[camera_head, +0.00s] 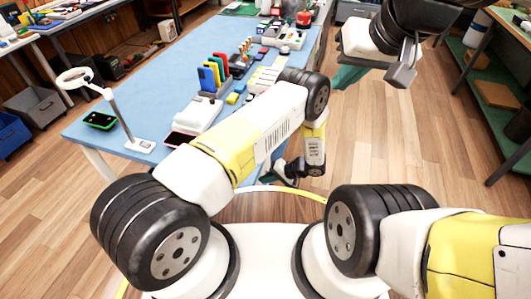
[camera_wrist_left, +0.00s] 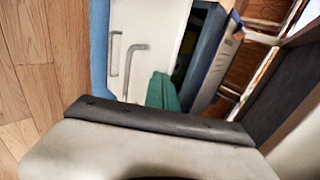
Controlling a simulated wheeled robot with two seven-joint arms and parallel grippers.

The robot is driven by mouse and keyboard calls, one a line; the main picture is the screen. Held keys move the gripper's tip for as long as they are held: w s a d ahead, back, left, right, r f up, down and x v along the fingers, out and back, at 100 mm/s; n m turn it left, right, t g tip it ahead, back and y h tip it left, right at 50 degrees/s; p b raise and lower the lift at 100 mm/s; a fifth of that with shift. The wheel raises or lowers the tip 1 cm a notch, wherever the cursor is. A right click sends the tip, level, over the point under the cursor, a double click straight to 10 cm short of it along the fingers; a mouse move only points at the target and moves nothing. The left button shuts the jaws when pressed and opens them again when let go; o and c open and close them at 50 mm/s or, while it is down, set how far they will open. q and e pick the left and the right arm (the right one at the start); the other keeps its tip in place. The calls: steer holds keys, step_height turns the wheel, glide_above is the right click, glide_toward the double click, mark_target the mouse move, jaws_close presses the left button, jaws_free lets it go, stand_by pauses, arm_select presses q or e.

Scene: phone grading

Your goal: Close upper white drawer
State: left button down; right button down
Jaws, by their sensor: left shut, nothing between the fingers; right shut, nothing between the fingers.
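In the left wrist view a white drawer front (camera_wrist_left: 165,28) fills the upper middle, with a pale upright handle (camera_wrist_left: 115,54) and a grey bent handle (camera_wrist_left: 131,68). I cannot tell which drawer is the upper one or how far it stands open. My left gripper (camera_head: 287,173) is low beside the table's near right edge, partly hidden behind my forearm, shut and empty. In the wrist view, its pale and dark housing covers the bottom, apart from the handles. My right gripper (camera_head: 402,76) is shut and empty at the upper right. The drawers are not clearly visible in the head view.
A teal piece (camera_wrist_left: 162,92) is beside the drawer front. Wooden floor (camera_head: 375,150) is open to the right; shelves (camera_head: 490,60) stand beyond.

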arm_select(q)
steer(key=a, duration=0.1)
steer(key=w+a, duration=0.1)
steer(key=a, duration=0.2)
steer(key=shift+w+a, duration=0.25)
steer(key=shift+a, duration=0.2)
